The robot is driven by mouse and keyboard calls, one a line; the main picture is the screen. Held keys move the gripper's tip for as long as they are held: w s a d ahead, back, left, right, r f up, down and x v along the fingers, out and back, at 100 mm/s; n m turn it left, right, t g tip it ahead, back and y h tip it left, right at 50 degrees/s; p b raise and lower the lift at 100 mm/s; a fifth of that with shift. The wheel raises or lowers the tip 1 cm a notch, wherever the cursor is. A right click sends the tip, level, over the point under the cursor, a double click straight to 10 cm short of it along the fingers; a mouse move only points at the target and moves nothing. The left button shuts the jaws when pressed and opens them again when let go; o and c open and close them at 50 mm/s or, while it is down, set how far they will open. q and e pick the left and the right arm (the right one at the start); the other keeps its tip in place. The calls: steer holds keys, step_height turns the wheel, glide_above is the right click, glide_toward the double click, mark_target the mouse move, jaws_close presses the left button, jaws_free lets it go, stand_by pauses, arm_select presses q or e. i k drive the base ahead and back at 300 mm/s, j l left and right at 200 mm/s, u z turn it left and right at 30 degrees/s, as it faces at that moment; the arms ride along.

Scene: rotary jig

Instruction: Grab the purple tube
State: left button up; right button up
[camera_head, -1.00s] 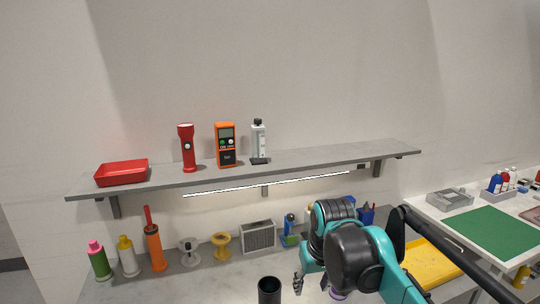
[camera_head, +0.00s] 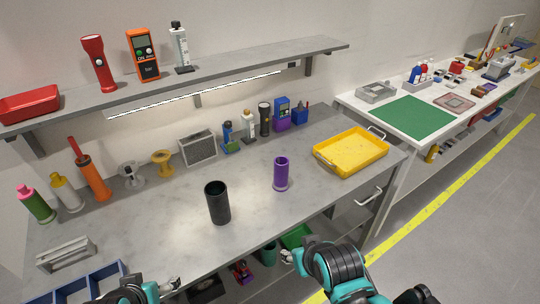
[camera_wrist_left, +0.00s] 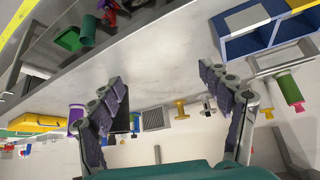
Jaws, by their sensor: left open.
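The purple tube (camera_head: 281,174) stands upright on the grey workbench, right of a black tube (camera_head: 217,203) and apart from it. In the left wrist view the purple tube (camera_wrist_left: 75,113) shows at the left, outside my left gripper's open fingers. My left gripper (camera_wrist_left: 160,78) is open with nothing between its fingers; in the head view only part of it (camera_head: 170,285) shows at the bottom left, over the bench's front edge. My right gripper (camera_head: 287,257) is in front of the bench edge, below the purple tube and apart from it; its fingers are too small to read.
A yellow tray (camera_head: 351,152) lies right of the purple tube. Spools, a grey box (camera_head: 198,148), bottles and torches line the back. A blue bin (camera_head: 75,287) sits at the front left. A shelf (camera_head: 200,75) overhangs the back. Bench around the purple tube is clear.

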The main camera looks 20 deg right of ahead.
mark_target(280, 183)
steer(key=i+l, duration=0.15)
steer(key=l, duration=0.25)
steer(key=i+l, duration=0.2)
steer(key=l, duration=0.2)
steer(key=i+l, duration=0.15)
steer(key=l, duration=0.2)
